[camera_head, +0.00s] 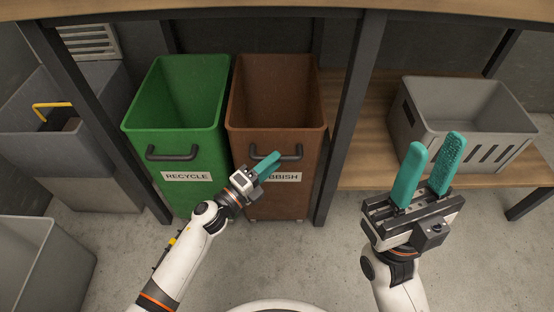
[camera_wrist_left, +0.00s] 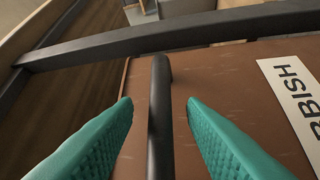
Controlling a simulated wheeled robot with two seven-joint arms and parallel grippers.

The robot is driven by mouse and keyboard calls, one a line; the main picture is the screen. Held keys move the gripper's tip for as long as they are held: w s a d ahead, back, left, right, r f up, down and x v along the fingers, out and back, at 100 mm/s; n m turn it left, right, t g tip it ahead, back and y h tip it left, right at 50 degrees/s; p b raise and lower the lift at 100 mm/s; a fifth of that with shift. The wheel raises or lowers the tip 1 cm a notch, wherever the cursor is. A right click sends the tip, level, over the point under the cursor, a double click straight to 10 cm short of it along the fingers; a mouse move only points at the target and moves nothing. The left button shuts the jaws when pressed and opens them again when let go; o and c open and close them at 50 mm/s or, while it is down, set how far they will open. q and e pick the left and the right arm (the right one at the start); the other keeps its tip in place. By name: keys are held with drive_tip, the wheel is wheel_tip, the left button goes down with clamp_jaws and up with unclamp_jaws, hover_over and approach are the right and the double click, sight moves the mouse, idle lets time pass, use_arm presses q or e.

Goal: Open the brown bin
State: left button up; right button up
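The brown bin (camera_head: 276,125) stands under the table beside the green bin, with an open top, a dark handle (camera_head: 291,153) and a label partly hidden by my gripper. My left gripper (camera_head: 267,164) is at the front of the brown bin by the handle. In the left wrist view its two teal fingers (camera_wrist_left: 160,125) are apart, with the dark handle bar (camera_wrist_left: 160,110) between them; neither finger clearly touches it. The label (camera_wrist_left: 298,98) shows to the right there. My right gripper (camera_head: 427,170) is open and empty, in front of the shelf at the right.
The green recycle bin (camera_head: 180,130) stands directly left of the brown one. A table leg (camera_head: 347,110) is close on the right. A grey crate (camera_head: 465,140) sits on a wooden shelf (camera_head: 365,165). Grey containers (camera_head: 40,262) stand at the left. The floor in front is clear.

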use_arm(q)
drive_tip(key=shift+x, duration=1.2)
clamp_jaws()
